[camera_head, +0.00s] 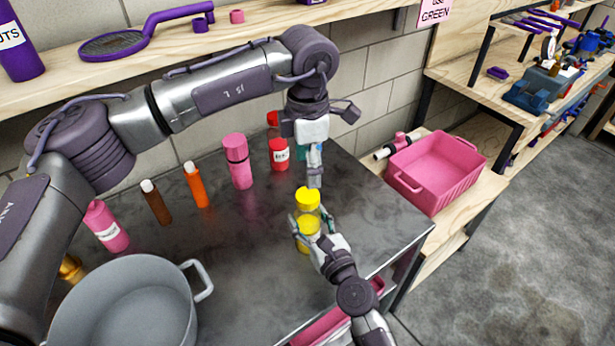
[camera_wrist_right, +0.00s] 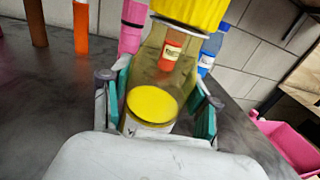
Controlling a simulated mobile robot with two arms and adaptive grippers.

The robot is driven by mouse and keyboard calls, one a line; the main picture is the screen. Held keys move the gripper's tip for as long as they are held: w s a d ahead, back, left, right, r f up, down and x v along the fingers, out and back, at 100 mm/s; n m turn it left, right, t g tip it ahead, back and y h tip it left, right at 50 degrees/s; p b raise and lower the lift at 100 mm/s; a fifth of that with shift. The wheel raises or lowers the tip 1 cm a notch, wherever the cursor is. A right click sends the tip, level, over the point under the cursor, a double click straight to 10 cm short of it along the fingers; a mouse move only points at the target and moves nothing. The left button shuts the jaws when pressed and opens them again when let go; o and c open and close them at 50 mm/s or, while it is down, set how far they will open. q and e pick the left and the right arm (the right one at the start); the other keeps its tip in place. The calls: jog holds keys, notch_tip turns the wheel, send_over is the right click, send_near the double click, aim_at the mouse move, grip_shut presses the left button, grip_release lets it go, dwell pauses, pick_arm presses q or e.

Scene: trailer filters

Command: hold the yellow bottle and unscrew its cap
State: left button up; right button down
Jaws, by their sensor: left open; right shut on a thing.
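The yellow bottle (camera_head: 307,232) stands upright on the dark metal table (camera_head: 255,270). It is see-through, with yellow contents low inside and a yellow cap (camera_head: 307,198) on top. My right gripper (camera_head: 307,236) is shut on the bottle's body. In the right wrist view the bottle (camera_wrist_right: 165,75) sits between both fingers, with its cap (camera_wrist_right: 190,10) cut off by the top edge. My left gripper (camera_head: 313,170) is open, pointing down just above the cap. It looks apart from the cap, though the gap is hard to judge.
A pink bottle (camera_head: 238,162), a red jar (camera_head: 279,155), an orange bottle (camera_head: 196,186) and a brown bottle (camera_head: 156,203) stand behind on the table. A grey pot (camera_head: 125,310) fills the front left. A pink crate (camera_head: 436,172) is at right. Table between pot and bottle is clear.

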aim_at(308, 195)
pick_arm(q)
jog(key=m, duration=0.6)
jog(key=shift+m, duration=0.4)
jog(key=m, duration=1.2)
jog(key=shift+m, duration=0.4)
jog(key=m, duration=0.3)
jog(key=shift+m, duration=0.3)
jog(key=m, duration=0.4)
jog(key=shift+f, duration=4.05)
